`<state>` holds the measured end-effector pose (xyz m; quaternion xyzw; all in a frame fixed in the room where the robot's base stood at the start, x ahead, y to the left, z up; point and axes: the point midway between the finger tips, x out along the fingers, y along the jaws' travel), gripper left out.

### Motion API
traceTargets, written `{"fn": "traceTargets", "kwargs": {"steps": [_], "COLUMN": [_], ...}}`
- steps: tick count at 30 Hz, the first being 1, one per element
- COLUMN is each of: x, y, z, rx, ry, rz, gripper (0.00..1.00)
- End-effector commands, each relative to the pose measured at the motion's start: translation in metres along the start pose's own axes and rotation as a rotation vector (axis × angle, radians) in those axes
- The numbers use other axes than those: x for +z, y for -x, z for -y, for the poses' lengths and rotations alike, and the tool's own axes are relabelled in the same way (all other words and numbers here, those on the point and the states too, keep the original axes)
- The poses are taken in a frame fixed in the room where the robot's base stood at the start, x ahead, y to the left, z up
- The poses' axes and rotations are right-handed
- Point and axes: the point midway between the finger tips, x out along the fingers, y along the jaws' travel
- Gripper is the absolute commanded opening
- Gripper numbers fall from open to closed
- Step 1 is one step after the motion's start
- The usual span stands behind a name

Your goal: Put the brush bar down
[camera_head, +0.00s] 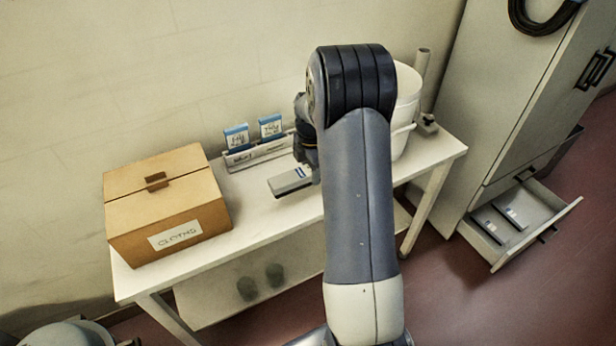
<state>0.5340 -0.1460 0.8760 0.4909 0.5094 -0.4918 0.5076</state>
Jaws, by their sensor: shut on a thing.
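A cardboard box (135,222) stands at the table's left. A rack (258,155) with two blue-and-white cards stands at the back. White tubs (408,100) stand at the right. A cabinet drawer (550,222) is open, with dark labelled items inside. The table's front middle is clear.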

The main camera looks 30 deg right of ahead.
Motion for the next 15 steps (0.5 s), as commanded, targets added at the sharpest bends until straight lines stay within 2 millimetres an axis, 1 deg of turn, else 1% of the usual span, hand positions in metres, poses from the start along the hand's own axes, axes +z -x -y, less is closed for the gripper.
{"fn": "traceTargets", "kwargs": {"steps": [5, 9, 11, 15], "x": [0.0, 0.0, 0.0, 0.0], "y": [-0.013, -0.033, -0.04, -0.043], "z": [0.0, 0.0, 0.0, -0.001], "rx": [0.0, -0.001, -0.001, 0.003], "ry": [0.0, 0.0, 0.0, 0.0], "rz": [0.0, 0.0, 0.0, 0.001], "gripper": [0.13, 0.13, 0.13, 0.13]}}
